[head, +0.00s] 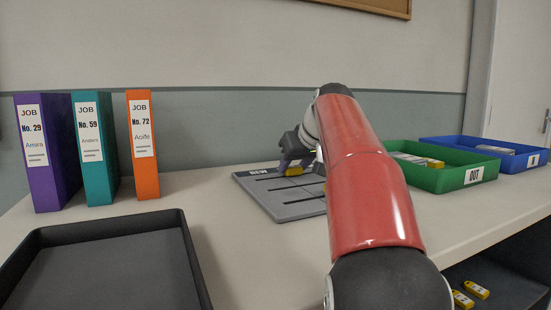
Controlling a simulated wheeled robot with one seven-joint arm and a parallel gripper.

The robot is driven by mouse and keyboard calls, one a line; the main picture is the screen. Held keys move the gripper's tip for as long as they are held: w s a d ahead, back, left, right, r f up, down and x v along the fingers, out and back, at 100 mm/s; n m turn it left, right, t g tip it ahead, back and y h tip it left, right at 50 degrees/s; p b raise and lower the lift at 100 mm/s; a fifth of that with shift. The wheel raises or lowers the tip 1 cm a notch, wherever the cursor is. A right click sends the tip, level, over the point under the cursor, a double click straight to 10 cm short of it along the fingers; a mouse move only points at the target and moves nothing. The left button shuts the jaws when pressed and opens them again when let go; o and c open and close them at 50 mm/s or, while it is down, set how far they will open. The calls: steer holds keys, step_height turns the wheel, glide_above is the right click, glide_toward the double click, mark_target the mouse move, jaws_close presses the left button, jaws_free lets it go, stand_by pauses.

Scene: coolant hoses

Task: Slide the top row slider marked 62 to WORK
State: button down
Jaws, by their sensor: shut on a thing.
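A grey slotted board (297,211) lies on the table, with dark grooves and a dark header strip with white lettering along its far left edge. My gripper (290,165) is over the far part of the board, shut on a yellow slider (294,171) in the top row. The number on this slider cannot be read. My red arm hides the right part of the board, including any WORK marking and most of any other sliders.
Purple, teal and orange job binders (143,145) stand at the left. A black tray (192,262) is at the front left. A green OUT tray (446,180) and a blue tray (520,163) are at the right. Yellow tags (477,290) lie on a lower shelf.

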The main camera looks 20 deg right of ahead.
steer(key=shift+d, duration=0.95)
steer(key=c, duration=0.8)
jaws_free()
steer(key=shift+r, duration=0.1)
steer(key=p+v, duration=0.1)
steer(key=v, duration=0.6)
steer(key=shift+s+r, duration=0.25)
steer(key=shift+s, duration=0.05)
